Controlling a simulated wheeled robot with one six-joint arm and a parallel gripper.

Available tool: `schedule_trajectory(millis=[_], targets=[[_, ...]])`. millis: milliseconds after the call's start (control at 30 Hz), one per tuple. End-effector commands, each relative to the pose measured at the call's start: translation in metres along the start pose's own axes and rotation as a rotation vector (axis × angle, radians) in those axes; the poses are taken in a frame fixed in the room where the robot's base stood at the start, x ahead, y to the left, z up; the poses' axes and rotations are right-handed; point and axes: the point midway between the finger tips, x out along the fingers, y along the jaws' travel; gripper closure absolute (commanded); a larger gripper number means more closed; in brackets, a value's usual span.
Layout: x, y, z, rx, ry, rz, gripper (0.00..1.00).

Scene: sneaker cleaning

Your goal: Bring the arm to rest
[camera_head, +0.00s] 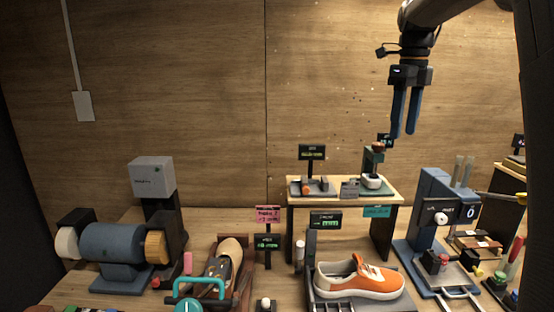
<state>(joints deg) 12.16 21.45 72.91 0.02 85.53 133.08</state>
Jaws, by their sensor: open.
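My gripper (404,134) hangs from my arm in the upper right of the head view, with its two blue fingers pointing down. The fingers are apart and nothing shows between them. It is above the bench, in front of the wooden wall and over the right part of the small raised shelf, touching nothing that I can see. An orange and white sneaker (362,279) sits in a dark holder at the lower middle right, below the gripper.
A blue bench grinder (113,243) stands at left. A second shoe (224,262) lies in a brown holder near a teal handle. The raised shelf (330,197) holds small items and signs. A blue-grey machine (431,212) stands at right. The space around the gripper looks clear.

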Motion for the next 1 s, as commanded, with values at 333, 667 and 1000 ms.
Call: schedule_trajectory(millis=[333, 667, 1000], targets=[[0.028, 0.013, 0.005, -0.174, -0.005, -0.005, 0.49], [0.085, 0.038, 0.005, -0.513, -0.012, -0.019, 0.49], [0.205, 0.105, -0.017, -1.242, -0.016, -0.058, 0.49]])
